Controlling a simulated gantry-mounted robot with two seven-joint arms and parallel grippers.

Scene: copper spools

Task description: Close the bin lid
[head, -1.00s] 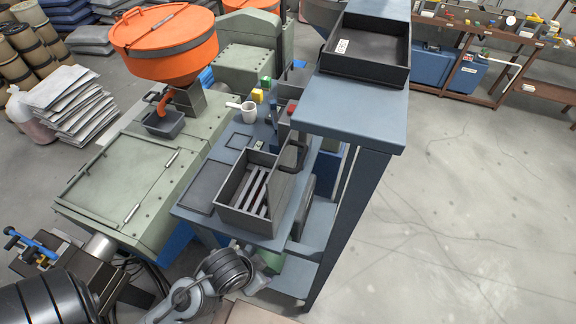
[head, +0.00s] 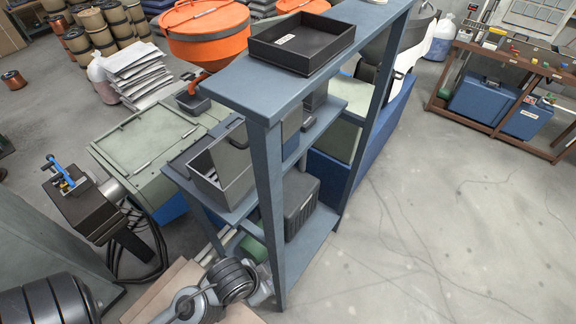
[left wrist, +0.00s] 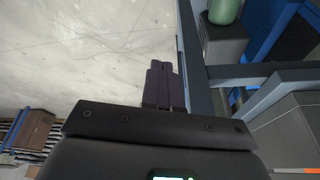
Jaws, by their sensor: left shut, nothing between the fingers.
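In the head view a dark grey open-topped bin (head: 206,182) sits on the middle level of a blue-grey rack. A flat dark panel (head: 236,150) stands up at its right side, and I cannot tell for sure whether it is the lid. My left gripper (left wrist: 162,68) shows in the left wrist view, its dark fingers together and empty, beside a blue-grey rack post. My right gripper is not in view.
The rack's front post (head: 270,215) and top shelf (head: 254,98) stand close to the bin. A black tray (head: 300,62) lies on top. A dark case (head: 301,205) is on the lower shelf. A green cylinder (left wrist: 224,10) shows in the left wrist view.

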